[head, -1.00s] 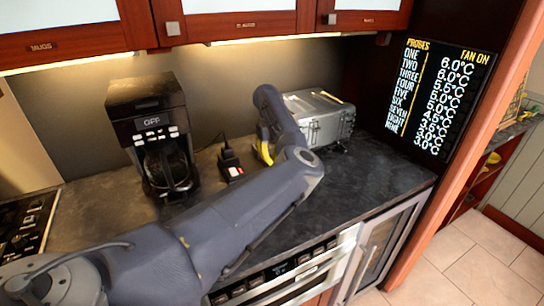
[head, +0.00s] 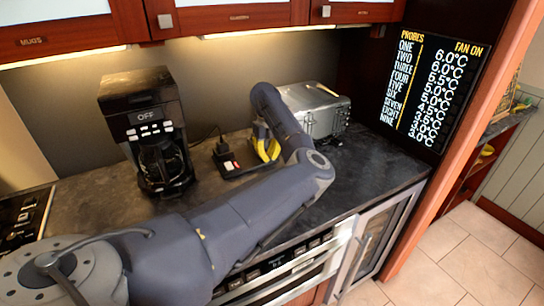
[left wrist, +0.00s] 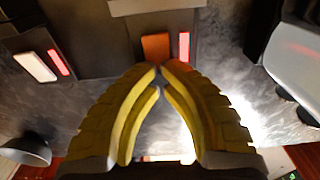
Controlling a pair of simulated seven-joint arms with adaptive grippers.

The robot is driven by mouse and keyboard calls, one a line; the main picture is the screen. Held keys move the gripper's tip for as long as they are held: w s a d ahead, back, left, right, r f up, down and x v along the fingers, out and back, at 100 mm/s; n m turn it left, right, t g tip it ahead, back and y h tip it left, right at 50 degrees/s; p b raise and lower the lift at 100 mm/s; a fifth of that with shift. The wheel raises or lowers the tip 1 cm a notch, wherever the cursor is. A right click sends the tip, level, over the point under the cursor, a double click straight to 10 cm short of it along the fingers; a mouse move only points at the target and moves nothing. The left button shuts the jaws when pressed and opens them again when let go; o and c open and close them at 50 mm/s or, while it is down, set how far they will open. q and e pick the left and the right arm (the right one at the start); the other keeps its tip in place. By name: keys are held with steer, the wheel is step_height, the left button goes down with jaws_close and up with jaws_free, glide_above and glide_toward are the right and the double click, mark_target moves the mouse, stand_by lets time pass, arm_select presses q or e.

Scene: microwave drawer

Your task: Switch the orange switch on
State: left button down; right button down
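The orange switch (left wrist: 156,47) shows in the left wrist view at top centre, on a dark block, with a lit red strip (left wrist: 184,47) beside it. In the head view I cannot make it out near the gripper. My left gripper (left wrist: 160,67) has yellow fingers with their tips together, empty. The tips are just below the orange switch in the picture; I cannot tell if they touch it. In the head view the left gripper (head: 266,155) points down at the right end of the dark switch block (head: 232,168). My right gripper is not in view.
A white switch (left wrist: 35,66) with its own red strip sits to the left on the block. A coffee machine (head: 145,130) stands left of the block, a silver metal box (head: 318,112) behind my arm on the right. The dark counter (head: 370,165) is clear at right.

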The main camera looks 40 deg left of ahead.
arm_select(q)
steer(key=shift+r, duration=0.8)
steer(key=shift+r, duration=0.1)
steer(key=shift+w+d+r, duration=0.1)
steer(key=shift+r, duration=0.25)
step_height(320, 180, up, 9)
steer(key=d, duration=0.1)
steer(key=shift+s, duration=0.35)
